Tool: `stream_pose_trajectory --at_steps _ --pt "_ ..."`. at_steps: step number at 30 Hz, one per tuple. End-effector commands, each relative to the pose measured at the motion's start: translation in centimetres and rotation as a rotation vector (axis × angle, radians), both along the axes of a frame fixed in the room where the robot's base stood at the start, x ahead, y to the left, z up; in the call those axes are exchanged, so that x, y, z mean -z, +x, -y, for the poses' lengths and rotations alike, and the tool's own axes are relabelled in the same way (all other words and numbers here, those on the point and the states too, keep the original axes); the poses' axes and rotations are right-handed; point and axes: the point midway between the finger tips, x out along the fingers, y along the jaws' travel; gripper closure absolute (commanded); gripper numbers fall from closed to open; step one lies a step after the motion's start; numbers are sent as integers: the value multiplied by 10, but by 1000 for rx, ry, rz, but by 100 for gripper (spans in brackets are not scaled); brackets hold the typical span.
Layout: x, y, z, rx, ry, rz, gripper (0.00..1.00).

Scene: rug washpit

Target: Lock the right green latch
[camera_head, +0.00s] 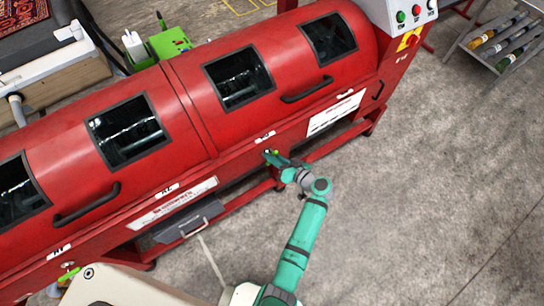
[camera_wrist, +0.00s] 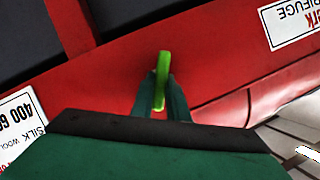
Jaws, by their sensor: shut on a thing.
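The right green latch (camera_head: 267,151) sits on the lower front rail of the red machine (camera_head: 190,95), near its middle. My gripper (camera_head: 274,157) is at the latch and covers part of it in the head view. In the wrist view the bright green latch handle (camera_wrist: 162,72) stands nearly upright against the red panel. My gripper (camera_wrist: 161,105) is shut on its lower part. The latch's pivot is hidden, so I cannot tell whether it is locked. Another green latch (camera_head: 68,275) shows at the lower left of the machine.
A dark grey tray with a handle (camera_head: 187,222) sticks out below the machine's front. Dark handles (camera_head: 308,90) are on the red covers. A rack with rollers (camera_head: 497,38) stands at the upper right. The concrete floor (camera_head: 430,180) to the right is clear.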

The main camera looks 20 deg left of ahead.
Motion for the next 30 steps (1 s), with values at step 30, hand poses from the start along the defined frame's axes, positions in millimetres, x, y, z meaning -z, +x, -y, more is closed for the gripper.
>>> stream_pose_trajectory --at_steps 30 --pt "7 3 3 -1 555 -710 100"
